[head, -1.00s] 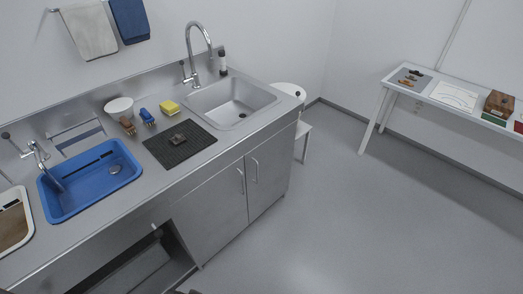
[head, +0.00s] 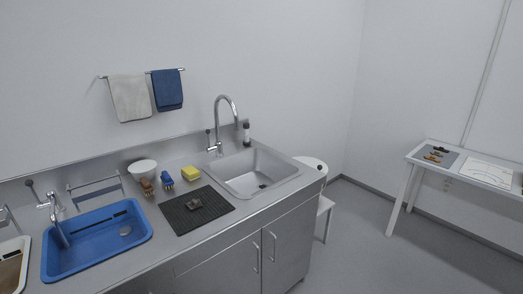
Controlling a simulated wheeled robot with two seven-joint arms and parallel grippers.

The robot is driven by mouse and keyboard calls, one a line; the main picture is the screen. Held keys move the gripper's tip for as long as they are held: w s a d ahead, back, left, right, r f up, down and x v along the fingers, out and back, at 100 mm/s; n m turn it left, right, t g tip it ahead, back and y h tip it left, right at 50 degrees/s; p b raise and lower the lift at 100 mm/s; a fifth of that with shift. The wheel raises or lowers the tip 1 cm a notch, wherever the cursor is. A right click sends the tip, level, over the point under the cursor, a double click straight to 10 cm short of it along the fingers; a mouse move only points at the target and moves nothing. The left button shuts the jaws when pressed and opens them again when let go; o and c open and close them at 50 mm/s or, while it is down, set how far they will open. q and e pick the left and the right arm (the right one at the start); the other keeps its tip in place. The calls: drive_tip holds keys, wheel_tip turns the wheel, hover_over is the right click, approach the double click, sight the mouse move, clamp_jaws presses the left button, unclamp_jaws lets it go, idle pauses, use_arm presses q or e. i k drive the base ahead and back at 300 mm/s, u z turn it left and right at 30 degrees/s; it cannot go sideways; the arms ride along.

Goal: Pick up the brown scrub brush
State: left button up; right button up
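The brown scrub brush (head: 147,187) lies on the steel counter in the head view, in front of a white bowl (head: 142,168). A blue brush (head: 167,181) lies just to its right, and a yellow sponge (head: 190,173) is further right. A dark mat (head: 181,213) with a small dark brown-grey piece (head: 194,204) on it lies in front and to the right of the brown brush. Neither of my grippers is in view.
A blue basin (head: 82,262) is left of the brushes, with a wire rack (head: 95,186) behind it. A steel sink (head: 240,179) with a tall faucet (head: 217,125) is to the right. A white table (head: 425,160) stands at the far right. Open floor lies between.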

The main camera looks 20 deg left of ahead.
sight(146, 187)
drive_tip(key=u, duration=0.6)
drive_tip(key=k, duration=0.3)
drive_tip(key=u, duration=0.75)
drive_tip(key=i, duration=0.5)
